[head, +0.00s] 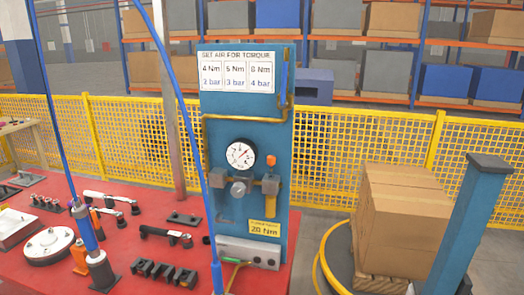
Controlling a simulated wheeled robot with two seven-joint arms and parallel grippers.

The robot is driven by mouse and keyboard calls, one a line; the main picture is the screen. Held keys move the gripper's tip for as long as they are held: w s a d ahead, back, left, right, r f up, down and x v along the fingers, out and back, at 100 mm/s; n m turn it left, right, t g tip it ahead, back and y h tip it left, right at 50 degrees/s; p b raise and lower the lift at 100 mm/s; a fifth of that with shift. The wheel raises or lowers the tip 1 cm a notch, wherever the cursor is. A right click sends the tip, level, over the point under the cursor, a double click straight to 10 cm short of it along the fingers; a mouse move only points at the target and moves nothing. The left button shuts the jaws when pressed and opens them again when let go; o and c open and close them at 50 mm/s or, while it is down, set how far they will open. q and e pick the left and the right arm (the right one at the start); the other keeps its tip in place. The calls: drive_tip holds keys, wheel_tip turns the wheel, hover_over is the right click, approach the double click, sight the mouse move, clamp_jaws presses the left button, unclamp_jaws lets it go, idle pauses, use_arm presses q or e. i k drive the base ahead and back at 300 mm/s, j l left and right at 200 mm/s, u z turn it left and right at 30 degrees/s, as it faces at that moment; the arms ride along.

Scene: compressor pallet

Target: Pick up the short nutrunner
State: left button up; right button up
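Several tools lie on the red table. I cannot tell for certain which of these is the short nutrunner. Neither of my grippers shows in the head view.
A blue panel (215,120) with a pressure gauge (240,155) stands at the back of the red table (130,275). Blue hoses hang in front. A black bracket (165,272) lies near the front. At right are stacked cartons (400,220) and a blue post (465,235).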

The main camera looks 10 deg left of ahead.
sight(96, 257)
drive_tip(key=u, duration=1.65)
